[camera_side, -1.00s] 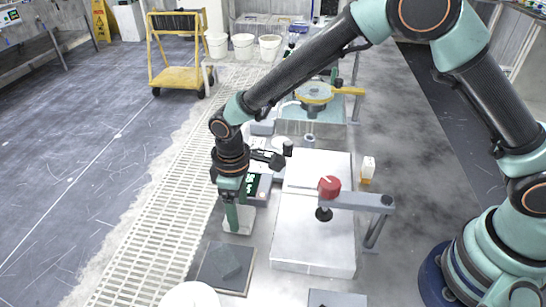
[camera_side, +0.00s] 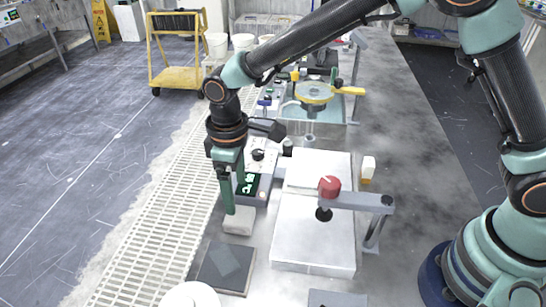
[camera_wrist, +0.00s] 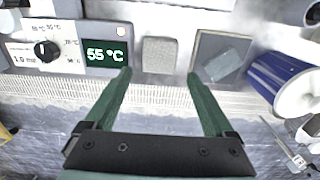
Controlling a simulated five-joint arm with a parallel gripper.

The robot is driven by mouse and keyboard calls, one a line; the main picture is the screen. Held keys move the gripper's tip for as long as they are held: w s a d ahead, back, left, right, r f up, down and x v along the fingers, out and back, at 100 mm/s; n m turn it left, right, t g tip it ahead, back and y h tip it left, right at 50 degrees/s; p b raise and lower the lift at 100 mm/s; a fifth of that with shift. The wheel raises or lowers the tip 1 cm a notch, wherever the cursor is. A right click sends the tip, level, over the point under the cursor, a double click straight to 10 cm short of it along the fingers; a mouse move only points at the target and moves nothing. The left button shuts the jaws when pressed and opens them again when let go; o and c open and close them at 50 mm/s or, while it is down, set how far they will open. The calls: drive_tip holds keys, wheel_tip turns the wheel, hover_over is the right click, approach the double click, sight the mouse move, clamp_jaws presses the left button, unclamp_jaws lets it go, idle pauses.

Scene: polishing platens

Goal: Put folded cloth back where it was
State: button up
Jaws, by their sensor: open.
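The folded cloth (camera_side: 240,225) is a small light-grey pad lying on the bench's left edge, next to the display box. In the wrist view the cloth (camera_wrist: 160,55) lies flat, just beyond and between my fingertips. My gripper (camera_side: 230,211) has green fingers, pointing down close by the cloth. In the wrist view my gripper (camera_wrist: 158,75) is open, with nothing between its fingers. Whether a fingertip touches the cloth is unclear.
A dark square plate (camera_side: 238,287) with a faint lighter patch lies nearer the camera. A box reading 55 °C (camera_wrist: 104,57) stands beside the cloth. A white round container (camera_side: 190,296) is at the front. A pale block (camera_side: 290,250) with a red-knobbed arm stands right.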

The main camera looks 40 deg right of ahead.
drive_tip(key=s+d+r+m+t, duration=0.2)
drive_tip(key=d+r+m+t, duration=0.15)
drive_tip(key=d+r, duration=1.1)
drive_tip(key=s+d+r+m+t, duration=0.1)
drive_tip(key=s+d+m+t, duration=0.1)
drive_tip(key=s+d+m, duration=0.3)
drive_tip(key=s+d, duration=0.3)
drive_tip(key=d, duration=0.3)
drive_tip(key=shift+s+r, duration=0.25)
drive_tip(key=shift+r, duration=0.05)
drive_tip(key=shift+m, duration=0.25)
